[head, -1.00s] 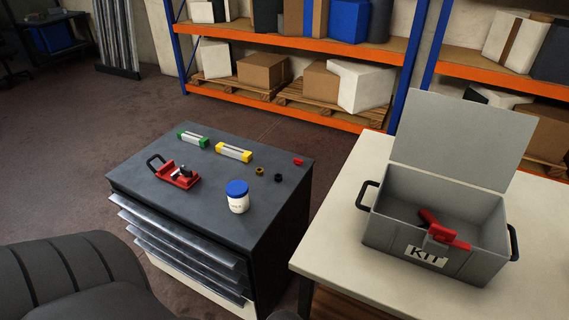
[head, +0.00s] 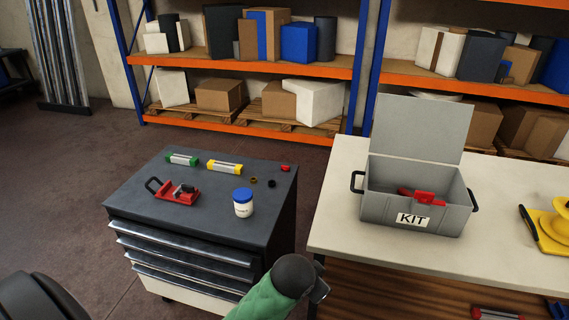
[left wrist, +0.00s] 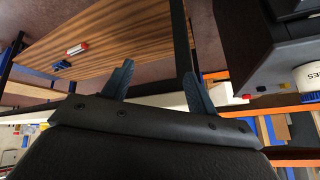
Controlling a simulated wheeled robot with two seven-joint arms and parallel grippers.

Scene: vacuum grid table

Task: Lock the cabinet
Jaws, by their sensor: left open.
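The dark grey tool cabinet (head: 130,205) stands at the left in the head view, its silver-edged drawers facing front. I cannot tell whether every drawer is fully in. A red device with a black loop (head: 178,196) lies on its top. A grey kit box (head: 385,212) stands on the table with its lid up, and a red item (head: 424,197) shows inside. In the left wrist view my left gripper (left wrist: 158,85) is open and empty, fingers apart. The cabinet (left wrist: 250,55) shows beyond it at upper right. My right gripper is not identifiable in these frames.
On the cabinet are green (head: 182,159) and yellow (head: 225,167) bars, small rings and a blue-lidded jar (head: 243,209). A yellow object (head: 548,232) is at the table's right. My green arm link (head: 268,300) stands near the cabinet's front right. The cabinet and table have a gap between.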

